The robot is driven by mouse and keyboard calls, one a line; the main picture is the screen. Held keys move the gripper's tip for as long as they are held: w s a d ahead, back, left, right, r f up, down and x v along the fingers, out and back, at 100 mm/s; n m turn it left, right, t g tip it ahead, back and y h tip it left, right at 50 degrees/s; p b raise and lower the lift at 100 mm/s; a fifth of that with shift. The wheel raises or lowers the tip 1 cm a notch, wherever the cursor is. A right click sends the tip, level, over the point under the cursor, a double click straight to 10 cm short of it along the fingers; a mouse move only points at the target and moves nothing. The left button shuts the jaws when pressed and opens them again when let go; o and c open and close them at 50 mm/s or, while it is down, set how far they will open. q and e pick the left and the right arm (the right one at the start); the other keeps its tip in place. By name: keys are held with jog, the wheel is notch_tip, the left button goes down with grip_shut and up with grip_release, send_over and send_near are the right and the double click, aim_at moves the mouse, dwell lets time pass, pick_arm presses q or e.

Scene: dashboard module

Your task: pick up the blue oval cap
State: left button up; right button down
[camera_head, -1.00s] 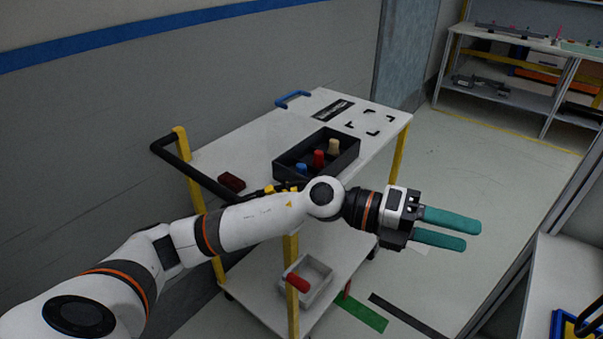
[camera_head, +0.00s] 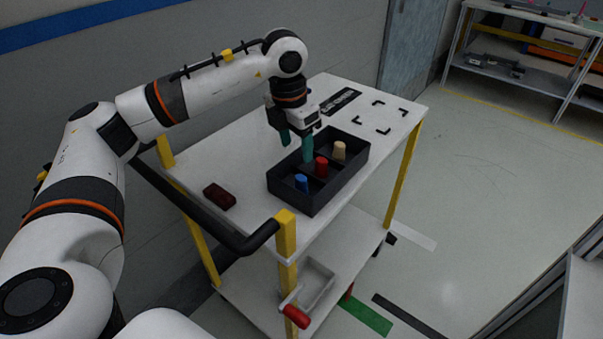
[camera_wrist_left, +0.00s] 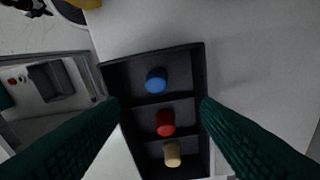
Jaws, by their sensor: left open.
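The blue oval cap (camera_head: 301,183) stands in the near-left compartment of a black tray (camera_head: 325,198) on the cart top. It also shows in the left wrist view (camera_wrist_left: 156,81), in the top compartment. My left gripper (camera_head: 296,153) points down over the far side of the tray, open and empty. In the wrist view its two green fingers (camera_wrist_left: 150,140) spread to either side of the tray, with the blue cap ahead and between them, apart from both. My right gripper is not in view.
A red cap (camera_head: 321,167) and a beige cap (camera_head: 339,150) stand in the other tray compartments. A dark red block (camera_head: 219,196) lies left of the tray. A black handle (camera_head: 215,226) runs along the cart's left end. The marked far-right cart top (camera_head: 384,115) is clear.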

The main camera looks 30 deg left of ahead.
aim_at(301, 178)
pick_arm(q)
jog(key=f, duration=0.3)
jog(key=shift+s+d, duration=0.2)
jog(key=shift+d, duration=0.1)
jog(key=shift+w+f, duration=0.1)
jog(key=shift+f, duration=0.25)
jog(key=f, duration=0.4)
jog(key=f+p, duration=0.1)
jog(key=f, duration=0.1)
jog(key=shift+w+f, duration=0.1)
jog(key=shift+w, duration=0.3)
jog(key=shift+d+f, duration=0.1)
jog(key=shift+f, duration=0.25)
jog(key=c, duration=0.9)
jog(key=shift+c, duration=0.7)
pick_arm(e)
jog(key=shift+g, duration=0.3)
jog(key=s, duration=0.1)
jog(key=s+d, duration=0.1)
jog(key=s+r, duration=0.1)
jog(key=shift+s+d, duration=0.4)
